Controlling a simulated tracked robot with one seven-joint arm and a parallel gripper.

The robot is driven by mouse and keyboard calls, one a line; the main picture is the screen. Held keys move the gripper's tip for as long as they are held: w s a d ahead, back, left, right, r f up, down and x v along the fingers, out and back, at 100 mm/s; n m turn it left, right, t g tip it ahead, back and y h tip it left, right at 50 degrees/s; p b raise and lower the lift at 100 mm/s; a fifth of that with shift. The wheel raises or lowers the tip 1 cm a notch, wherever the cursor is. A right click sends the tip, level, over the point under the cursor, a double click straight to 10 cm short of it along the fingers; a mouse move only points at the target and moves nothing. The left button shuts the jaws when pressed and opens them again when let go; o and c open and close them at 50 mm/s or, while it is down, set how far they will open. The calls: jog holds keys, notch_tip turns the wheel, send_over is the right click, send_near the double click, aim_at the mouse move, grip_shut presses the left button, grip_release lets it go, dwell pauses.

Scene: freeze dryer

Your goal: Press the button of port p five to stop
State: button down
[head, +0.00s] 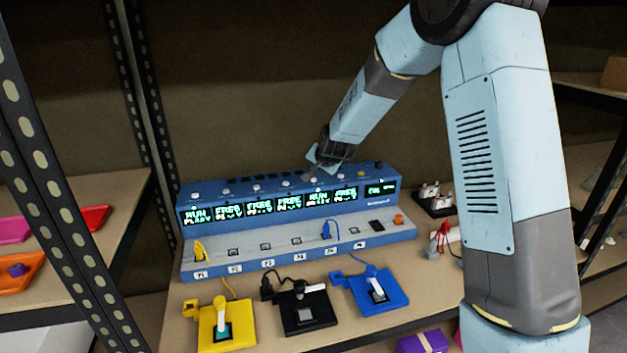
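The blue freeze dryer unit (300,259) stands on the table with a row of lit displays. The fifth display (319,197) reads RUN, as does the first display (196,215); the others between and beside them read FREE. Port P5 holds a blue plug (327,231). Small round buttons sit along the top, one above each display; the P5 button lies under or close to my gripper and I cannot make it out clearly. My gripper (321,163) points down just over the top of the unit near the fifth display. Contact and finger opening are too small to tell.
A yellow device (209,343), a black device (291,328) and a blue device (394,300) stand in front of the unit. A yellow plug (199,252) is in P1. Metal shelf posts (62,205) stand at left.

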aim_at(315, 180)
jog(key=shift+f, duration=0.15)
jog(key=shift+f, duration=0.25)
dwell(0.4)
jog(key=shift+r, duration=0.5)
jog(key=shift+r, duration=0.15)
jog(key=shift+r, duration=2.85)
jog(key=shift+s, duration=0.1)
